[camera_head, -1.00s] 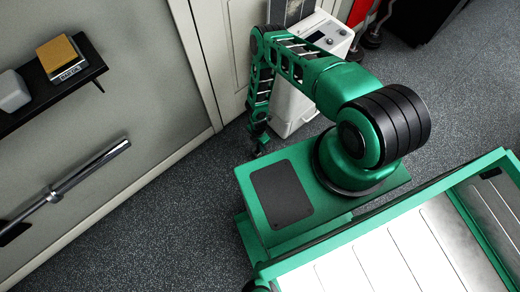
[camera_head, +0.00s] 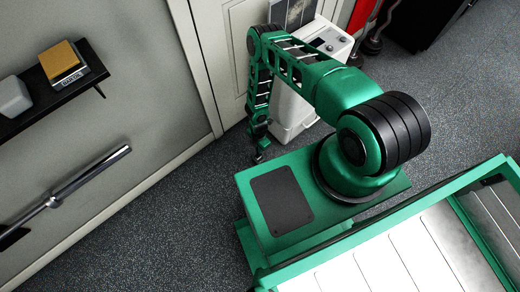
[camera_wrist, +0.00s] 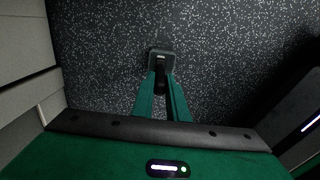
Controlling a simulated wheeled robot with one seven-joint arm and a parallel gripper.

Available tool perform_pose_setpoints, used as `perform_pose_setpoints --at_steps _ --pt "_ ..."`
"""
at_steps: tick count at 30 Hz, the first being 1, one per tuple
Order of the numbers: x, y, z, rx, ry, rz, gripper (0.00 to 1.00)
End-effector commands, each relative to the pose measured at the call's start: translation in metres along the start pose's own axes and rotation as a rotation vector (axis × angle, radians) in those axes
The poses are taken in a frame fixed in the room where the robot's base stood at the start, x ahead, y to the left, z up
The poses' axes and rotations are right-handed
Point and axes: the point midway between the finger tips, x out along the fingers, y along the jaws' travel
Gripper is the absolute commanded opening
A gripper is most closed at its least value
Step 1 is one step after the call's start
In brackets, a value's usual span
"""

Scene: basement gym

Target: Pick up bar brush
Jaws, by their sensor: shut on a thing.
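The bar brush (camera_wrist: 160,62) is a small dark object with a squarish grey-rimmed end, seen in the wrist view above the dark speckled floor. My gripper (camera_wrist: 162,92) is shut on its dark narrow part, between two green fingers. The fingers hide part of it. In the head view my gripper (camera_head: 260,150) hangs low at the end of the bent arm, near the foot of the white machine, and the brush is too small to make out clearly there.
A white machine (camera_head: 300,95) stands by the door behind my arm. At left, a black wall shelf (camera_head: 85,75) holds a yellow-topped box (camera_head: 60,60) and a white block (camera_head: 14,97). A metal bar (camera_head: 90,173) is on the wall below. Speckled floor (camera_head: 150,230) lies clear between.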

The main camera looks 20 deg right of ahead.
Motion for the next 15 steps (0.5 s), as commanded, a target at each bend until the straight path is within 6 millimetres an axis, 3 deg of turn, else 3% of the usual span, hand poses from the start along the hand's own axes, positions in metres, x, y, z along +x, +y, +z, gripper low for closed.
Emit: perform_pose_setpoints --at_steps 4,15 --pt "-0.023 0.001 -0.002 -0.002 0.001 0.000 0.00" --pt "-0.065 -0.001 -0.077 -0.005 0.002 0.000 0.00"
